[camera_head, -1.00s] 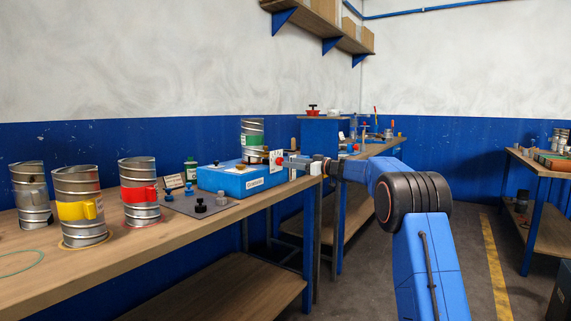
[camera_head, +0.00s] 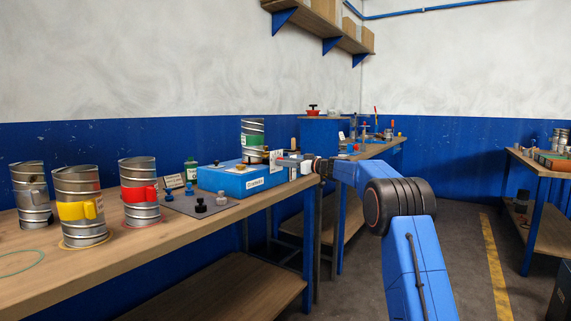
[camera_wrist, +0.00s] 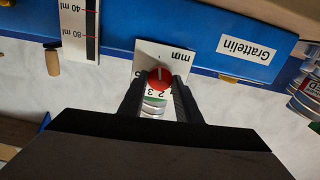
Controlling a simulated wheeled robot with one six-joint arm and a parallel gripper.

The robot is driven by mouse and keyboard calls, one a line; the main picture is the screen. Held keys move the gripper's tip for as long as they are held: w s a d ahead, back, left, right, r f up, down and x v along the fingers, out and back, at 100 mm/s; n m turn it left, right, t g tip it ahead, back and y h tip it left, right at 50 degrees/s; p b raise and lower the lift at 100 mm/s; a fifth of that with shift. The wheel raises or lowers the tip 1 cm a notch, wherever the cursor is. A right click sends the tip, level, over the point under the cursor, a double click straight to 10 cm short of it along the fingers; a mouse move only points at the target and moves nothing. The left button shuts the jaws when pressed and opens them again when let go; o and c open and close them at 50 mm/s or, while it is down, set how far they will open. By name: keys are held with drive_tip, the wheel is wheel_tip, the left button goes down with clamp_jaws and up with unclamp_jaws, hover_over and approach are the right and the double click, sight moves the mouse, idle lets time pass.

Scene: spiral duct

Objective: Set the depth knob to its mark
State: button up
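The depth knob (camera_wrist: 159,78) is red with a white line that runs up and down in the wrist view. It sits on a white scale plate (camera_wrist: 147,52) lettered "mm", with small digits below the knob. The plate also shows at the right end of the blue box in the head view (camera_head: 276,156). My gripper (camera_wrist: 159,82) has one dark finger on each side of the knob. I cannot tell whether the fingers touch it. In the head view my gripper (camera_head: 284,162) hides the knob. The target mark is not clear.
The blue box (camera_head: 238,178) stands on the wooden bench (camera_head: 150,246). A green-labelled duct can (camera_head: 252,134) stands by the plate. Several metal duct cans, one with a yellow part (camera_head: 80,210), stand at left.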

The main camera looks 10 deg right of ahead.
drive_tip(key=shift+m, duration=0.3)
drive_tip(key=shift+d+f+m, duration=0.1)
drive_tip(key=shift+f+m, duration=0.05)
drive_tip(key=shift+m, duration=5.7)
drive_tip(key=shift+a+f+m, duration=0.1)
drive_tip(key=shift+m, duration=5.8)
drive_tip(key=shift+d+f+m, duration=0.1)
drive_tip(key=shift+f+m, duration=0.05)
drive_tip(key=shift+m, duration=5.7)
